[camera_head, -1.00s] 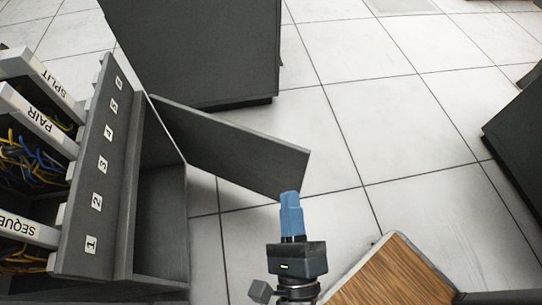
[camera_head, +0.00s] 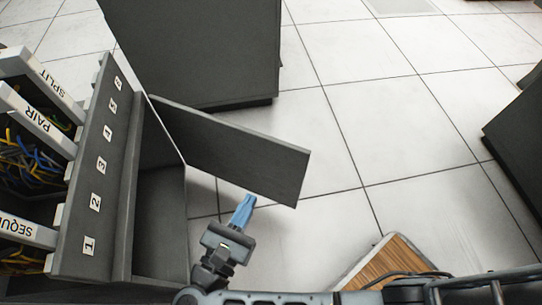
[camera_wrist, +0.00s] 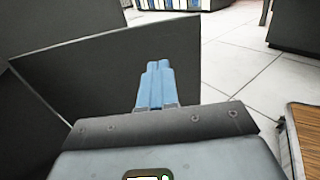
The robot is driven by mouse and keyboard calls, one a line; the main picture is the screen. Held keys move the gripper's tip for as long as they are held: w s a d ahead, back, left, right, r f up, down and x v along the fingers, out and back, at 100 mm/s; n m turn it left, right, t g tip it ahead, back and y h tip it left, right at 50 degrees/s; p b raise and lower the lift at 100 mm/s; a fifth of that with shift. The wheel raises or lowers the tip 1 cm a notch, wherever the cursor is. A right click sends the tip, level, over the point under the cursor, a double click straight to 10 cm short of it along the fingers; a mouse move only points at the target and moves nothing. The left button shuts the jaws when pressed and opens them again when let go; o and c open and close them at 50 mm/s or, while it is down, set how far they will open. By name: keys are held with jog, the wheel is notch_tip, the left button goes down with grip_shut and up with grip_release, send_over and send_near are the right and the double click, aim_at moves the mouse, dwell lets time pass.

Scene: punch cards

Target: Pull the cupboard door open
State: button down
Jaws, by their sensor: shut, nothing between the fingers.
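The dark grey cupboard door (camera_head: 235,150) stands swung well out from the cupboard (camera_head: 160,215) in the head view, and the dark compartment behind it shows. The door also fills much of the wrist view (camera_wrist: 100,75). My gripper (camera_head: 248,199) has blue fingers, shut with nothing between them. No handle is visible on this face.
A numbered panel (camera_head: 97,180) and labelled white units with cables (camera_head: 28,160) are at the left. A large dark cabinet (camera_head: 195,50) stands behind the door, another (camera_head: 520,130) at the right. A wood-topped piece (camera_head: 385,265) is at the lower right. Tiled floor between is clear.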

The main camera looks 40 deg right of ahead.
aim_at(276, 148)
jog(key=x, duration=1.2)
jog(key=shift+w+d+r, duration=0.1)
jog(key=shift+w+d, duration=0.1)
jog(key=shift+d, duration=0.15)
jog(key=shift+d+p, duration=0.1)
jog(key=shift+p, duration=0.2)
